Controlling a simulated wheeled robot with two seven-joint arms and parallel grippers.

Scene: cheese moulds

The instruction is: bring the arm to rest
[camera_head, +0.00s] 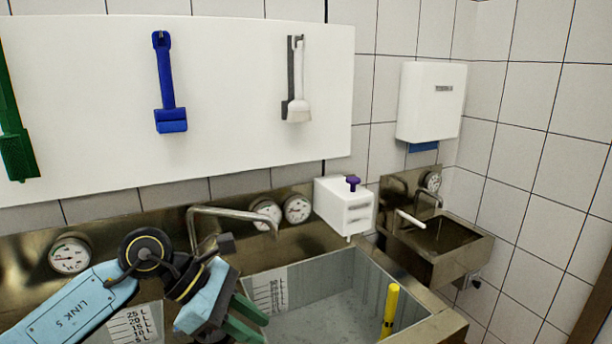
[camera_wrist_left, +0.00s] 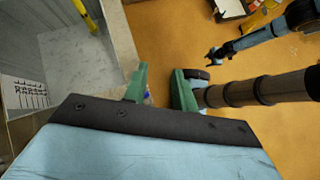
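My left gripper (camera_head: 250,318) is over the left part of the steel basin (camera_head: 432,326) in the head view, its green fingers pointing down to the right. In the left wrist view the two green fingers (camera_wrist_left: 160,85) stand apart with nothing held between them. My other arm (camera_wrist_left: 255,38) shows in the upper right of the left wrist view, above the orange floor. Its far end is small and dark, so the state of that gripper is unclear. It is not in the head view.
A yellow rod (camera_head: 390,312) stands in the basin. A tap (camera_head: 235,213) and dials (camera_head: 297,208) are behind my left arm. A white box (camera_head: 345,207) sits on the back ledge, with a small sink (camera_head: 440,262) to its right. Brushes hang on the white board (camera_head: 230,80).

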